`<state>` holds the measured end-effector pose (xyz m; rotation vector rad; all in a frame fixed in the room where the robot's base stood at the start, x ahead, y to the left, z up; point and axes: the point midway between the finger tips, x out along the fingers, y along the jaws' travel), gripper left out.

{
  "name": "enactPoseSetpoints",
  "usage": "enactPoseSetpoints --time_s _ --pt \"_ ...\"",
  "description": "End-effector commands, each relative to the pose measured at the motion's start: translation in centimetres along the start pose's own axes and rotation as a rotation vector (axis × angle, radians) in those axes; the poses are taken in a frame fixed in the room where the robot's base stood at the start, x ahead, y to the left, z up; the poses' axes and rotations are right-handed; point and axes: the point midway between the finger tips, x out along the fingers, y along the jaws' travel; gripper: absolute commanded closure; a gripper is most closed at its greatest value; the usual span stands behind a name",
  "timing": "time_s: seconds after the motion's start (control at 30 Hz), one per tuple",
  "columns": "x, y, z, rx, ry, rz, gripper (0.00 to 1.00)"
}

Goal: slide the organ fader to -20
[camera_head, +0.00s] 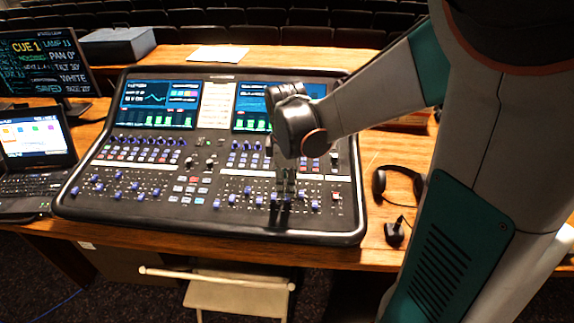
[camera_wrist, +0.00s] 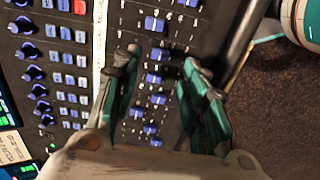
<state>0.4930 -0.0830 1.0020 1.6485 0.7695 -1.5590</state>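The mixing desk (camera_head: 215,218) has a bank of blue fader caps at its lower right, set at differing heights. My gripper (camera_head: 281,203) points down over this bank, close to the faders, and hides some of them. Contact with a cap cannot be told. The channel names are too small to read, so I cannot tell which fader is organ.
A laptop (camera_head: 35,150) and a monitor (camera_head: 45,65) stand left of the desk. A headset (camera_head: 398,185) lies on the wooden table (camera_head: 375,150) to the right. Knobs (camera_wrist: 34,73) and buttons crowd the panel beside the faders. A folding chair (camera_head: 238,295) stands in front.

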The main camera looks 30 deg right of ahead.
Motion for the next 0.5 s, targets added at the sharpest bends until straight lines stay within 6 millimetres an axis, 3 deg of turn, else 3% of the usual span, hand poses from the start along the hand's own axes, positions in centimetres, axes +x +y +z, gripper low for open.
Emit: enactPoseSetpoints --time_s 0.2,0.5 --pt "-3.9 -0.1 0.0 0.000 0.000 0.000 0.60" --pt "-6.3 -0.1 0.0 -0.001 0.000 0.000 0.60"
